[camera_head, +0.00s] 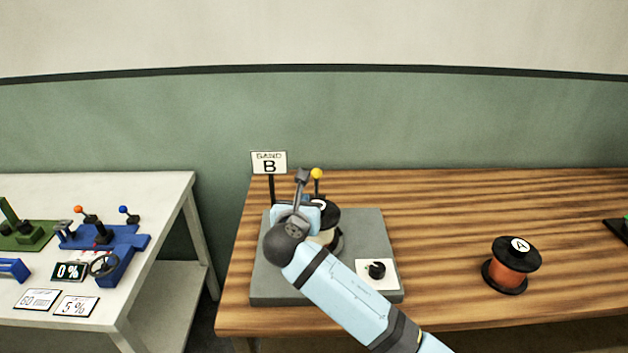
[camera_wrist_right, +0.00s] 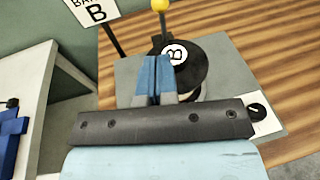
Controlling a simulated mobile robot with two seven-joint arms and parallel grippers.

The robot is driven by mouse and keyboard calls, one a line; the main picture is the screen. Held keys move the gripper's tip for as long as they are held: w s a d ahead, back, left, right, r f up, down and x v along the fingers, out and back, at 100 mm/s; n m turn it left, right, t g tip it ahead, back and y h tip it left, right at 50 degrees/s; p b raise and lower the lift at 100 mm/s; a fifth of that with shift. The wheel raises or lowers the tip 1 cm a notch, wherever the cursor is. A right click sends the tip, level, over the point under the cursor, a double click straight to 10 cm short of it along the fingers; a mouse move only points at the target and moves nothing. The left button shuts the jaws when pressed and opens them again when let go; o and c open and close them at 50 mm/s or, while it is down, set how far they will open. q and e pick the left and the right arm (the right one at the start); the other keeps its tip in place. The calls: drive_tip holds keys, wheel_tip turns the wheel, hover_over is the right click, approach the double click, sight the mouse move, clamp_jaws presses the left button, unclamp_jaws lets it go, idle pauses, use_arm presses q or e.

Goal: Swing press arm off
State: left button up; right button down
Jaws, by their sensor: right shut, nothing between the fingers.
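A lever with a yellow ball knob (camera_head: 316,173) stands at the back of the grey base plate (camera_head: 370,225); the knob also shows at the top of the wrist view (camera_wrist_right: 160,5). It seems to be the press arm, but its lower part is mostly hidden. A black-topped spool marked B (camera_head: 330,214) sits on the plate and shows better in the wrist view (camera_wrist_right: 190,65). My right gripper (camera_wrist_right: 155,60) is shut and empty, its blue fingers in front of the spool's left side in that view. Contact cannot be told. My left gripper is out of view.
A sign B (camera_head: 269,162) stands behind the plate's left corner. A black dial (camera_head: 377,269) sits at its front right. An orange spool A (camera_head: 515,265) stands on the wooden table to the right. A white table (camera_head: 165,195) with blue devices is left, across a gap.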

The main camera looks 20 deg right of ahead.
sight(315, 176)
drive_tip(key=x, duration=1.4)
